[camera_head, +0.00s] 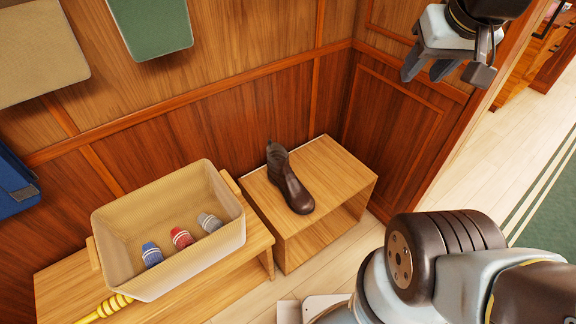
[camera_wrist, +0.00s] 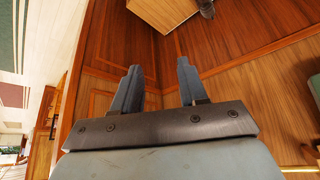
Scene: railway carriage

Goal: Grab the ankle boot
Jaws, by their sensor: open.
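A dark brown ankle boot (camera_head: 289,180) stands upright on top of a small wooden box stand (camera_head: 335,170), with its toe toward the front. My gripper (camera_head: 442,72) is at the upper right in the head view, well above and to the right of the boot. It is open and empty. In the wrist view the two fingers of my gripper (camera_wrist: 158,85) are spread apart, with only wood panelling between them. A dark piece, likely part of the boot (camera_wrist: 206,8), shows at the top edge there, by the stand (camera_wrist: 165,8).
A beige bin (camera_head: 115,240) holding blue, red and grey rolled items sits on a wooden bench (camera_head: 60,285) left of the stand. A yellow handle-like object (camera_head: 108,308) lies in front of it. Panelled walls (camera_head: 230,125) close in behind. Pale floor (camera_head: 535,150) is open at right.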

